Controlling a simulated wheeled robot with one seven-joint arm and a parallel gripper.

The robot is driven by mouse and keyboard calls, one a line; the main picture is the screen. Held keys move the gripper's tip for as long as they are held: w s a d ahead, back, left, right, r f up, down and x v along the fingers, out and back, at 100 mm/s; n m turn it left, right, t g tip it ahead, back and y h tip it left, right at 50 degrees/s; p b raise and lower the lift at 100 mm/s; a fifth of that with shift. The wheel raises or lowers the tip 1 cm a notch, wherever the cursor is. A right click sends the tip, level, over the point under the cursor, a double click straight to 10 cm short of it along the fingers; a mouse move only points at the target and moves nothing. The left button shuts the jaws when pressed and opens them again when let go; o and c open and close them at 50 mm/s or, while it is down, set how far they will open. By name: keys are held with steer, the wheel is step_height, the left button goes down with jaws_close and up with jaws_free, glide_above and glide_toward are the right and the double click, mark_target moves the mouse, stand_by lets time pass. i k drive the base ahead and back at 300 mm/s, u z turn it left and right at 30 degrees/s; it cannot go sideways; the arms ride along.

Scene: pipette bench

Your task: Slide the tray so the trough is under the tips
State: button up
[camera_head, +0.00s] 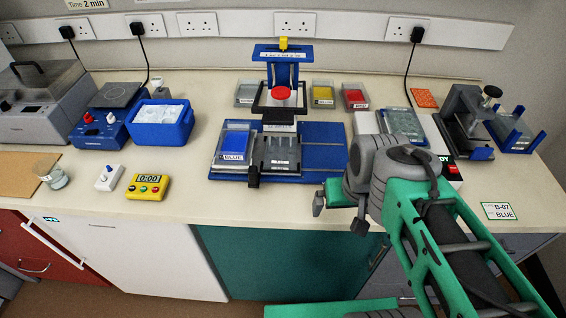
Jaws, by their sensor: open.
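The tray (278,176) lies on the blue base (325,150) at the middle of the bench. It carries the blue trough (236,140), labelled BLUE, at its left and a grey plate (277,150) at its right. A dark upright knob (253,176) stands at its front edge. The tips are too small to make out. My gripper (338,212) is open and empty at the bench's front edge, right of the knob and apart from it.
Yellow (323,97) and red (355,99) troughs stand behind the base. A yellow timer (147,186) and a beaker (51,172) are at the left. Grey equipment (462,122) stands at the right.

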mark_target(255, 169)
steer(key=z, duration=0.55)
steer(key=k, duration=0.9)
steer(key=u, duration=0.9)
steer(key=i, duration=1)
steer(key=z, duration=0.55)
steer(key=k, duration=1.1)
steer(key=u, duration=1.6)
steer(key=i, duration=0.5)
steer(key=u, duration=0.05)
